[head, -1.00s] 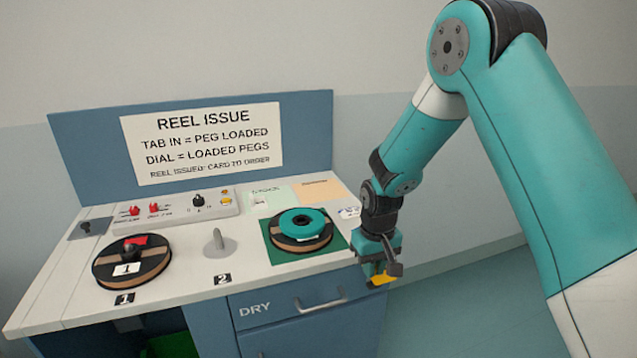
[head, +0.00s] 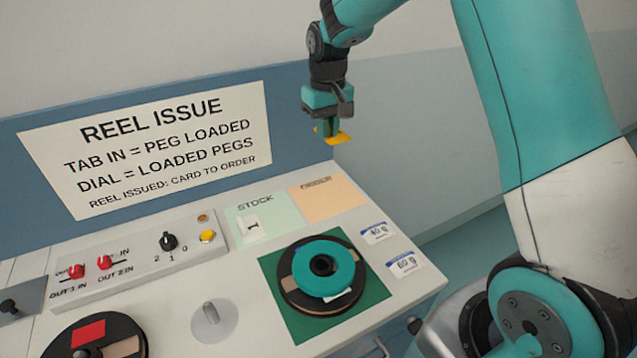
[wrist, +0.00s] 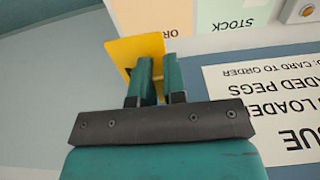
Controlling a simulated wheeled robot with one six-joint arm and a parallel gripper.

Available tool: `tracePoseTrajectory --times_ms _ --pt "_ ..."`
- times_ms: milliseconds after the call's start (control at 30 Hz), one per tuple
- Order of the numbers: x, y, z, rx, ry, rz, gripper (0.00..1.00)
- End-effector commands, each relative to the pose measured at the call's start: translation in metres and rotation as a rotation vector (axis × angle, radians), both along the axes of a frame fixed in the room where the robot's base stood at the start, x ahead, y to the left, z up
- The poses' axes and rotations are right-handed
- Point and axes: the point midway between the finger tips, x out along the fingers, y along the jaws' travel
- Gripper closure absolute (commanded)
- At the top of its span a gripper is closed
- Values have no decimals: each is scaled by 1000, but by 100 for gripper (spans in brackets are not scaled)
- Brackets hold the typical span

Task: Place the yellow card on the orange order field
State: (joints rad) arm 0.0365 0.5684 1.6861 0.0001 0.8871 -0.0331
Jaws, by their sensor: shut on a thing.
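My gripper (head: 328,130) is shut on the yellow card (head: 342,138) and holds it in the air. In the head view they appear above the orange order field (head: 327,197), in front of the wall just right of the blue back panel. In the wrist view the card (wrist: 135,53) sticks out from my fingertips (wrist: 158,68), and part of the order field (wrist: 172,16) shows beyond it. The order field lies flat at the back right of the bench top. I see no card on it.
In front, a teal-topped reel (head: 345,270) sits on a dark green square (head: 378,292). Two white weight labels (head: 404,263) lie to the right. A switch box (head: 140,262) stands left.

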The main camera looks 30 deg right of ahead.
Motion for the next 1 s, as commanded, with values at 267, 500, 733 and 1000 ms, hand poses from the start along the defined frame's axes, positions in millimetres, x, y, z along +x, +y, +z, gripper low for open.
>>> tracePoseTrajectory --times_ms 267,500,733,1000 --pt "0 2 -40 0 8 3 100" --pt "0 2 -107 0 7 3 100" --pt "0 0 -151 0 1 1 100" --pt "0 0 -182 0 4 0 100"
